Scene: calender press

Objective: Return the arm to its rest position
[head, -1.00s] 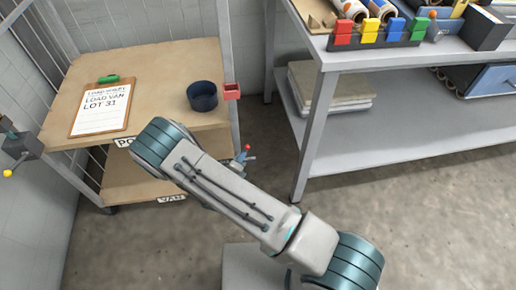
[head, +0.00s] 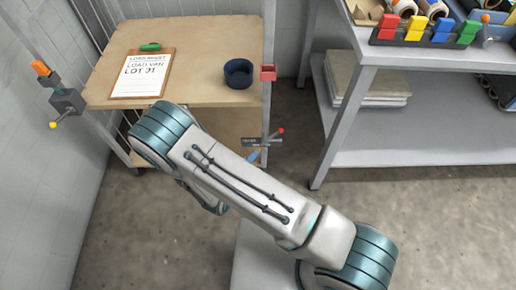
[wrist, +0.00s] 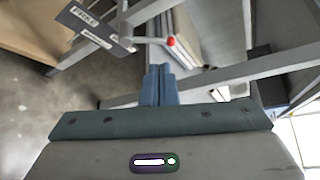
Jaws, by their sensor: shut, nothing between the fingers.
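My arm (head: 240,180) stretches across the middle of the head view, bent, with its upper end in front of the wooden-shelved cart. My gripper shows in the wrist view (wrist: 160,85), its two blue-grey fingers together with nothing between them. In the head view the gripper is mostly hidden behind the arm. A lever with a red ball knob (wrist: 171,41) and a dark label plate (wrist: 95,27) lie beyond the fingertips in the wrist view. The red knob also shows in the head view (head: 281,131), right of the arm. I cannot tell the exact gap between fingers and lever.
The cart's top shelf (head: 200,60) holds a clipboard (head: 142,74) and a dark blue cup (head: 238,73). A grey workbench (head: 400,140) stands at right with colored blocks on top. A bracket with an orange piece (head: 41,69) is at left. Floor between is clear.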

